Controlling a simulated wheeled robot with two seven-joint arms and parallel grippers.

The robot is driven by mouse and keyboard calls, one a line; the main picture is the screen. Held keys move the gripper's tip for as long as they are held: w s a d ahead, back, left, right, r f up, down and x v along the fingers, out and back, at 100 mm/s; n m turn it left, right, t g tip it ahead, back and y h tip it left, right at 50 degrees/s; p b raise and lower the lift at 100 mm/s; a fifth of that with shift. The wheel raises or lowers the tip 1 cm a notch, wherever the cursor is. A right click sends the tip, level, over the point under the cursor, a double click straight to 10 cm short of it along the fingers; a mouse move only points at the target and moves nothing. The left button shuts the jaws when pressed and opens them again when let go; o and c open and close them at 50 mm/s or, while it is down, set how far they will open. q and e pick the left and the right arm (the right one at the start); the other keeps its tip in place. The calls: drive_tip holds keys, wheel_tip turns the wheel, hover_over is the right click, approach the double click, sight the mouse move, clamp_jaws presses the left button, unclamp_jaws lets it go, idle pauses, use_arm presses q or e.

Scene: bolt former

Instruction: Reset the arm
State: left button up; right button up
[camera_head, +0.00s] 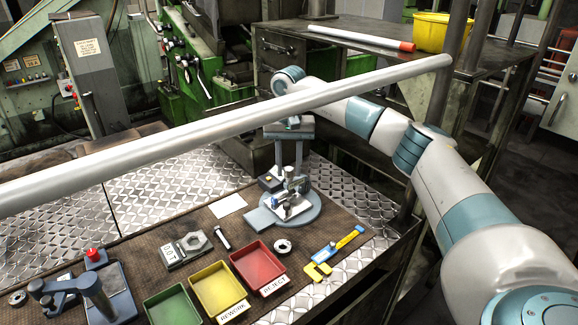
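My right arm reaches in from the lower right. Its gripper (289,172) points down with two fingers spread apart, just behind and above a measuring fixture on a round blue-grey base (308,214). I see nothing held between the fingers. The fingertips are small and partly merge with the fixture's upper parts, so I cannot tell whether they touch it. A long grey tube (200,134) crosses the view in front of my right wrist and hides part of it. My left arm and gripper are not in view.
On the bench mat are green (174,308), yellow (218,290) and red (258,266) trays, a bolt (221,238), a ring (283,246), a yellow-blue caliper (337,250) and a lever press (85,296). A yellow bin (430,32) stands on the rear table.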

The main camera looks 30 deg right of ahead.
drive_tip(key=m, duration=0.3)
drive_tip(key=shift+m, duration=0.4)
drive_tip(key=m, duration=0.4)
drive_tip(key=shift+p, duration=0.4)
drive_tip(key=m, duration=0.7)
drive_tip(key=shift+p, duration=0.3)
drive_tip(key=shift+c, duration=0.2)
drive_tip(key=c, duration=0.5)
drive_tip(key=shift+c, duration=0.2)
